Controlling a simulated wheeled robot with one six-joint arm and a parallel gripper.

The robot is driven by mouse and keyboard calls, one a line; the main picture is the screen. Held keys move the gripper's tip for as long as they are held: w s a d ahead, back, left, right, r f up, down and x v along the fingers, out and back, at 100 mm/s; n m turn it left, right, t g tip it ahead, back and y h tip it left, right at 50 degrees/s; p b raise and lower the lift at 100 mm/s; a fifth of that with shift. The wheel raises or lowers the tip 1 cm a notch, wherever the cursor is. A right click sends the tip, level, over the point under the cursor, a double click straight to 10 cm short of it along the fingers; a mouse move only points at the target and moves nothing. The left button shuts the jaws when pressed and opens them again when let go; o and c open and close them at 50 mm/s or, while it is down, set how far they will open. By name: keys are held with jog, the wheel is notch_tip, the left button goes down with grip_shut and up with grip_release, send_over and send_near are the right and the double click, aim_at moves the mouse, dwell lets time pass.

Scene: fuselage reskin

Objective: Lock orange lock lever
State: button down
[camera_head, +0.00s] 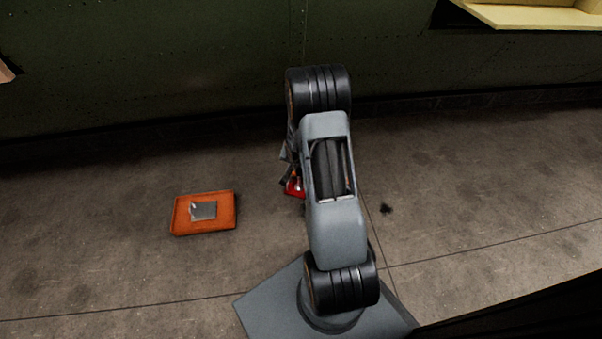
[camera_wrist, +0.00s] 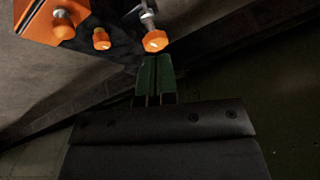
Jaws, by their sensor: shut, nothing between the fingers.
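In the wrist view, my gripper (camera_wrist: 156,72) has its two green fingers together, with nothing seen between them. An orange knob (camera_wrist: 155,41) on a grey metal shaft sits just beyond the fingertips; I cannot tell whether they touch. A second orange knob (camera_wrist: 101,38) is left of it. An orange block (camera_wrist: 42,17) with a metal bolt and another orange knob (camera_wrist: 63,26) is at the top left. Which of these orange parts is the lock lever cannot be told. In the head view my arm hides most of the gripper.
In the head view, an orange tray (camera_head: 181,216) holding a small grey plate (camera_head: 204,210) lies on the floor to the left. A red part (camera_head: 294,188) shows beside my arm. The dark green fuselage wall (camera_head: 150,70) stands behind.

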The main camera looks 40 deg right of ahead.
aim_at(296, 169)
jog(key=s+d+f+m+t+p, duration=0.1)
jog(key=s+d+f+m, duration=0.1)
jog(key=f, duration=0.9)
jog(key=shift+d+f+m, duration=0.2)
jog(key=shift+d+m, duration=0.3)
jog(key=shift+d, duration=0.6)
jog(key=b+x, duration=0.4)
jog(key=x, duration=0.6)
jog(key=shift+a+r, duration=0.1)
